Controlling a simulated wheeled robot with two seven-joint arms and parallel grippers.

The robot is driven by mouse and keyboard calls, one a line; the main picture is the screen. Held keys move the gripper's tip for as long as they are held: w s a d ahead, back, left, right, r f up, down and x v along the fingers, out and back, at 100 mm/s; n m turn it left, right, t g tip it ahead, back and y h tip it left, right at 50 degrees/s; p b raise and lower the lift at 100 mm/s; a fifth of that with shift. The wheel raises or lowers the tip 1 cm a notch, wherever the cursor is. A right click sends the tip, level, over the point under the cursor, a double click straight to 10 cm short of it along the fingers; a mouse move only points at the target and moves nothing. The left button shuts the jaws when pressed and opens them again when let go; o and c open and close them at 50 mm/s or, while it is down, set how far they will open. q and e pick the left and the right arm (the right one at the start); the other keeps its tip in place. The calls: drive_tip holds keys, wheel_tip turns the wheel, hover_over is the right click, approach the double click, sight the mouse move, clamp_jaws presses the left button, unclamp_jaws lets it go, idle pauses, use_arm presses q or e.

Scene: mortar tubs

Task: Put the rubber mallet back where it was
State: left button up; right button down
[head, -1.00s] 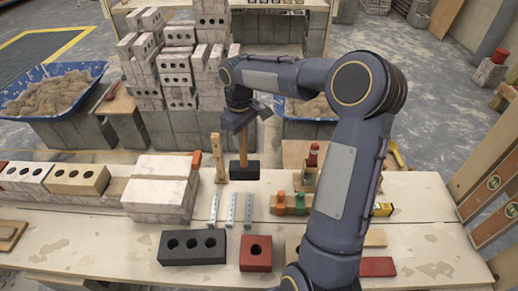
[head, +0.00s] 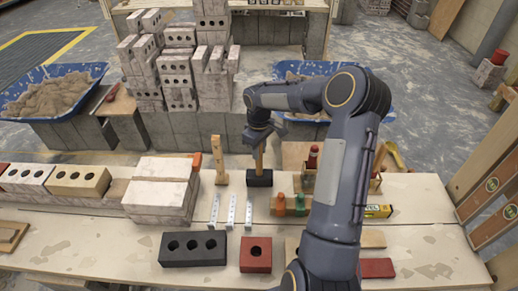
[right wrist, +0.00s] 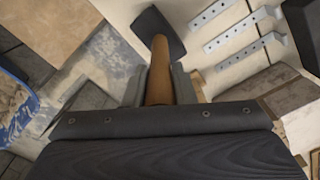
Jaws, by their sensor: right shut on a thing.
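The rubber mallet has a black block head (head: 260,178) and a wooden handle (head: 259,158). It hangs upright, head down, at the table's far edge, behind the metal pieces. My right gripper (head: 258,141) is shut on the upper handle. In the right wrist view the handle (right wrist: 160,72) runs between the fingers (right wrist: 158,88) to the black head (right wrist: 156,30). I cannot tell whether the head touches the table. My left gripper is not in view.
Several metal strips (head: 232,212) lie just in front of the mallet. An upright wooden piece (head: 220,160) stands to its left. Orange (head: 280,205) and green (head: 301,205) items are right of the strips. A black brick (head: 192,248) and red brick (head: 256,254) lie nearer.

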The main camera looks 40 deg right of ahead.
drive_tip(key=shift+f+b, duration=0.3)
drive_tip(key=shift+f, duration=0.05)
drive_tip(key=c, duration=1.2)
unclamp_jaws()
drive_tip(key=r, duration=0.8)
drive_tip(key=shift+s+a+r, duration=0.15)
drive_tip(key=shift+a, duration=0.2)
drive_tip(key=s+a+r+m+t, duration=0.2)
drive_tip(key=s+a+r+t, duration=0.1)
drive_tip(key=s+a+r, duration=0.8)
drive_tip(key=s+a+f+m+t+y, duration=0.2)
drive_tip(key=s+a+f, duration=0.3)
drive_tip(key=s+a, duration=0.4)
drive_tip(key=s+m+y, duration=0.1)
drive_tip(key=s, duration=0.4)
drive_tip(key=shift+s+t+y, duration=0.15)
drive_tip(key=shift+t+y, duration=0.15)
drive_tip(key=shift+y, duration=0.1)
